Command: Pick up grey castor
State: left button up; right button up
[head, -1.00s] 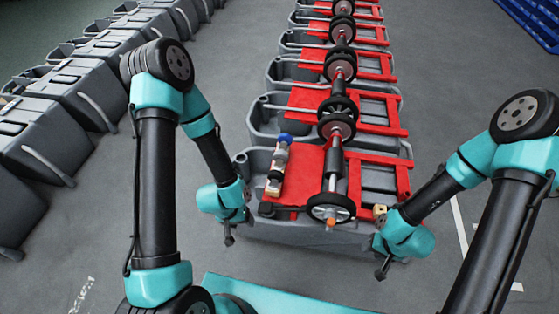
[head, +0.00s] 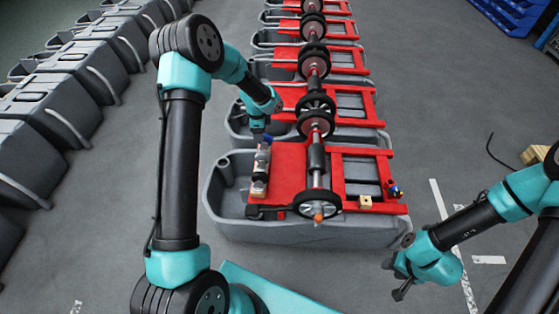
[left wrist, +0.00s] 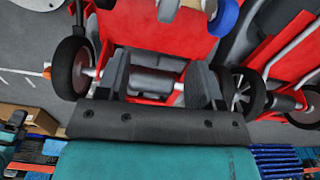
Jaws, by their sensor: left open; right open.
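A small grey-white wheel, which looks like the grey castor (left wrist: 168,9), is cut off by the top edge of the left wrist view. A blue castor (left wrist: 224,16) is beside it. In the head view, small parts stand in a row on the left of the nearest red frame, with a pale grey one (head: 263,155) just in front of a blue one (head: 267,140). My left gripper (head: 258,137) is above the far end of this row, pointing down. In the wrist view its two fingers (left wrist: 163,85) are apart with nothing held. My right gripper (head: 397,285) is open, low and away from the tank.
The nearest grey tank (head: 300,231) carries the red frame (head: 291,165) and a shaft with black wheels (head: 318,204). More tanks line up behind.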

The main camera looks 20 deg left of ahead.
pick_arm(q)
jog(key=shift+w+a+r+m, duration=0.25)
jog(key=shift+w+r+m, duration=0.05)
jog(key=shift+w+r, duration=0.3)
jog(key=shift+f, duration=0.15)
send_near(262, 153)
notch_tip(262, 153, down, 6)
jog(key=shift+d, duration=0.15)
jog(key=shift+f, duration=2.65)
